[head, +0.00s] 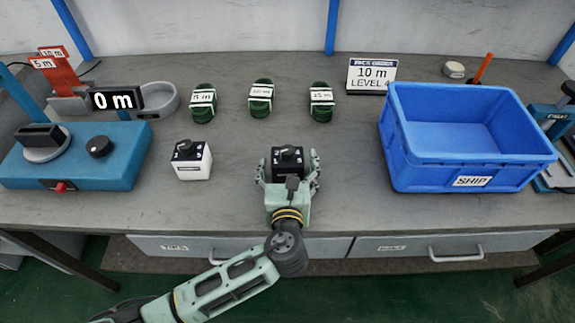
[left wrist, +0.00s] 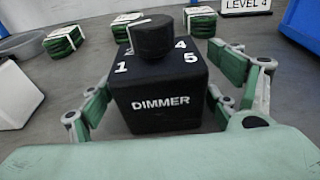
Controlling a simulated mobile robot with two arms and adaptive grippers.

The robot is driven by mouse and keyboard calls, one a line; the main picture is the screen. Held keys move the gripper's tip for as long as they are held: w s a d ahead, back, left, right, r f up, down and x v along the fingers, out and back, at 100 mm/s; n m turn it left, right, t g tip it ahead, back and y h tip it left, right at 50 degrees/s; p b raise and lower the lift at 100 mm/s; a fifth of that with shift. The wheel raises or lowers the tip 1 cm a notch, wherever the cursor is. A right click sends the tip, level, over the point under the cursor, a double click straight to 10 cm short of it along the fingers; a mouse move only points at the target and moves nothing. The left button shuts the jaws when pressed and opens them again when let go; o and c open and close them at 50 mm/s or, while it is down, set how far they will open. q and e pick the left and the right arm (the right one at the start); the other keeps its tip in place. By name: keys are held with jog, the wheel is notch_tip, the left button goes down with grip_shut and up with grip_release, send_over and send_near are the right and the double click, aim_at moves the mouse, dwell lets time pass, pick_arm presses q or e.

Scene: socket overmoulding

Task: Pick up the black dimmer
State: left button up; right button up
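In the left wrist view the dimmer (left wrist: 158,97) fills the middle, with "DIMMER" and the numbers 1, 4 and 5 in white. My left gripper (head: 288,168) is open around it, one finger on each side. In the left wrist view the fingers (left wrist: 160,100) look spread, with small gaps to the box's sides. The right gripper is not in view.
A white box with a black top (head: 191,160) stands to the left. Several green cable coils (head: 261,106) lie behind. A blue crate (head: 468,170) labelled SHIP stands at right, a blue device (head: 120,165) at left. A sign (head: 371,75) reads "10 m LEVEL 4".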

aim_at(289, 159)
pick_arm(q)
jog(key=c, duration=1.1)
jog(key=shift+c, duration=0.4)
jog(key=shift+r, duration=0.15)
jog(key=shift+r, duration=0.25)
notch_tip(289, 159, up, 4)
jog(key=shift+d+p, duration=0.15)
jog(key=shift+p, duration=0.3)
jog(key=s+d+r, duration=0.6)
jog(key=d, duration=0.3)
jog(key=shift+d+r, duration=0.15)
jog(key=shift+d, duration=0.2)
jog(key=o, duration=0.7)
jog(key=c, duration=0.6)
